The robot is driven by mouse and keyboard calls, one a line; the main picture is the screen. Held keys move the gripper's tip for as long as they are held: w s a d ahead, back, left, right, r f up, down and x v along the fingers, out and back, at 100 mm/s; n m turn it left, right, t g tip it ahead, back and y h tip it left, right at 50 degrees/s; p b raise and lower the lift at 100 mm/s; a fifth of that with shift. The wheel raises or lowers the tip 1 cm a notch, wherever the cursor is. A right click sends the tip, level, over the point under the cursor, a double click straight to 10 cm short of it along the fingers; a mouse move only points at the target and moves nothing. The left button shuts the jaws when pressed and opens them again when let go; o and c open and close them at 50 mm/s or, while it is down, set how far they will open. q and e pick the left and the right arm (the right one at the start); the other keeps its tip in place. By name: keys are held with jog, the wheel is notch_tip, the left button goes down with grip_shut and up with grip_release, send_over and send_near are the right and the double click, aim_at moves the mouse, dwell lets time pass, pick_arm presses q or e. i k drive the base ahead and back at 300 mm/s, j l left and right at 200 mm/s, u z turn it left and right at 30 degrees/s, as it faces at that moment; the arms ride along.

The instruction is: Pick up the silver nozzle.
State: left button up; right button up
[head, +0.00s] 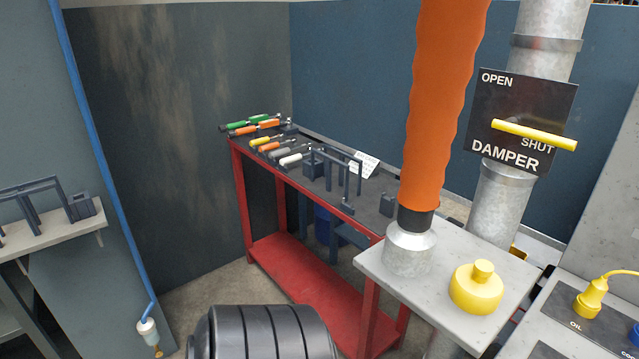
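A silver flared metal nozzle (408,250) stands upright on the light grey tabletop (385,270). Its black collar joins the lower end of a thick orange hose (437,100). On the dark top of the red bench (292,185) lies a row of slim tools with green, orange, yellow, grey and white handles. The grey one (284,152) is small, and I cannot tell whether it is a nozzle. Neither of my grippers is in the head view.
A yellow round knob (476,287) sits right of the nozzle. Behind is a metal pipe with a black damper sign (522,120) and yellow handle. A yellow oil plug (590,298) is at the right. Black brackets (335,168) stand on the bench. A wall shelf (50,229) is at left.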

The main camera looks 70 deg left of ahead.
aim_at(410, 242)
jog(key=k+l+u, duration=0.1)
jog(key=u, duration=1.65)
jog(key=k+l, duration=0.05)
